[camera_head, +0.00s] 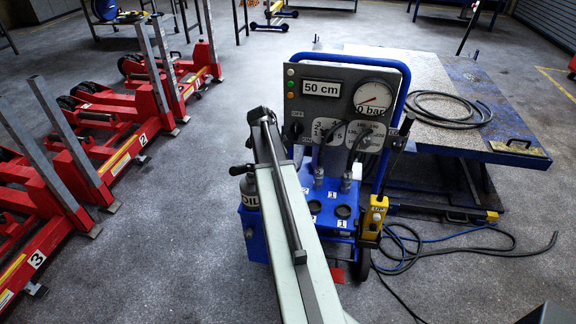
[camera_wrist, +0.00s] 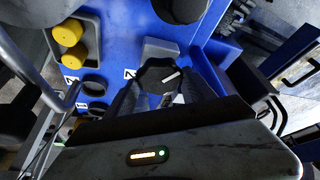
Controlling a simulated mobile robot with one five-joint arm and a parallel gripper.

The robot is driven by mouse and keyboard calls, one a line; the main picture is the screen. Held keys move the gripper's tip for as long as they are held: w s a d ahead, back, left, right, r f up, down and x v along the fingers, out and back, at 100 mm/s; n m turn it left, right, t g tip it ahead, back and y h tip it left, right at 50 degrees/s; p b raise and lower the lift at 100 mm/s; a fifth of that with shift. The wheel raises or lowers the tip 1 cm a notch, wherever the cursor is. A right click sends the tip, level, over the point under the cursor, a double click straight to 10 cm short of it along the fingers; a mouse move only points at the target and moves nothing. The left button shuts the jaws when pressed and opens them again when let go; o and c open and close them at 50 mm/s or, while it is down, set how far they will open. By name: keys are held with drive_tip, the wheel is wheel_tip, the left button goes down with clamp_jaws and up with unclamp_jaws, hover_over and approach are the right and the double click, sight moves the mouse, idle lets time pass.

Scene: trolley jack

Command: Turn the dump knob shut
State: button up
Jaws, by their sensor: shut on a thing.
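In the wrist view, a black knob (camera_wrist: 157,77) with a lobed rim sits in front of a grey block on a blue housing. The white line on its face points right and slightly up. My gripper (camera_wrist: 166,92) has one dark finger on each side of the knob and is shut on it. The lower part of the knob is close to the fingers and partly hidden. In the head view, the blue trolley unit (camera_head: 252,232) stands in the middle, with a grey control panel (camera_head: 338,78) and a gauge (camera_head: 372,98) marked 0 bar. I cannot make out the knob or fingers there.
Yellow knobs (camera_wrist: 69,34) and round dark sockets lie left of the knob in the wrist view. In the head view, a yellow pendant (camera_head: 374,218) hangs at the unit's right. Loose cables (camera_head: 470,252) cover the floor there. Red stands (camera_head: 95,135) fill the left.

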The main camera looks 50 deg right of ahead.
drive_tip(key=shift+w+d+m+g+y, duration=0.15)
drive_tip(key=shift+m+g+y, duration=0.15)
drive_tip(key=shift+m, duration=0.9)
drive_tip(key=o, duration=1.4)
drive_tip(key=shift+c, duration=0.2)
drive_tip(key=shift+r, duration=0.1)
drive_tip(key=p+v, duration=0.7)
drive_tip(key=v, duration=0.1)
